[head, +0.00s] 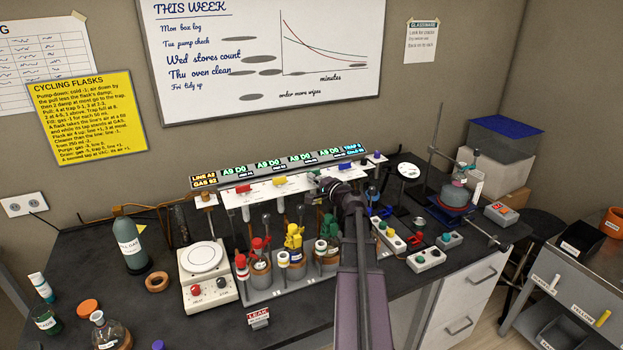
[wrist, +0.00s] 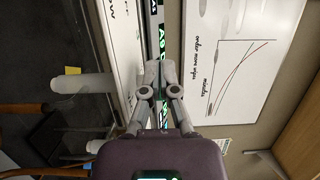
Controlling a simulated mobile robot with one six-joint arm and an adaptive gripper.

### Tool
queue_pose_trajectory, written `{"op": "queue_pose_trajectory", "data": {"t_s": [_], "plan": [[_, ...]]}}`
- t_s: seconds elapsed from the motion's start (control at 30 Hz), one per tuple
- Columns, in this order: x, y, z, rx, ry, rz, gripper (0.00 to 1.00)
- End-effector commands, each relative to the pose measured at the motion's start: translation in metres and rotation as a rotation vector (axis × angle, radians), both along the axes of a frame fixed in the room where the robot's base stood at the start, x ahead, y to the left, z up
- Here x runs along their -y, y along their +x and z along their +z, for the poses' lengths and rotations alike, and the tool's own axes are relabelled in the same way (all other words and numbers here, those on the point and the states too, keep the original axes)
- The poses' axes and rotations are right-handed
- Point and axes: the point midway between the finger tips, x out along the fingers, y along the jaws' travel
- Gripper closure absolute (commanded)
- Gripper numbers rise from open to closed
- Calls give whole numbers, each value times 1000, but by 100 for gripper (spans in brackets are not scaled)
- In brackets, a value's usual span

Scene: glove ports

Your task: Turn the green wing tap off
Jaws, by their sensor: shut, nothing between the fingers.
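The white manifold panel (head: 262,192) runs along the back of the bench, with a red tap (head: 243,189) and a yellow tap (head: 279,181) on it. A small bit of green at the top edge of my gripper (head: 319,182) looks like the green wing tap (head: 314,173); the rest is hidden, so I cannot tell its angle. My gripper is at the panel, right of the yellow tap. In the wrist view my gripper (wrist: 162,72) has its fingertips together in front of the panel and the lit display strip. I cannot tell whether it touches the tap.
Flasks with red, yellow and green fittings (head: 294,244) stand in a rack below the panel. A lit readout bar (head: 285,163) is behind it. A hotplate (head: 204,262) stands left, and switch boxes (head: 388,237) stand right. My arm crosses the bench front.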

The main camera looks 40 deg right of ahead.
Motion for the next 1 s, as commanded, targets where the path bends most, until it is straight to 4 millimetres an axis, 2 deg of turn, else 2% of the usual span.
{"op": "queue_pose_trajectory", "data": {"t_s": [0.27,0.7,1.0], "plan": [[-14,-22,0,0,0,0,100],[-38,-92,0,0,0,-2,100],[-46,-113,0,0,0,2,100]]}}
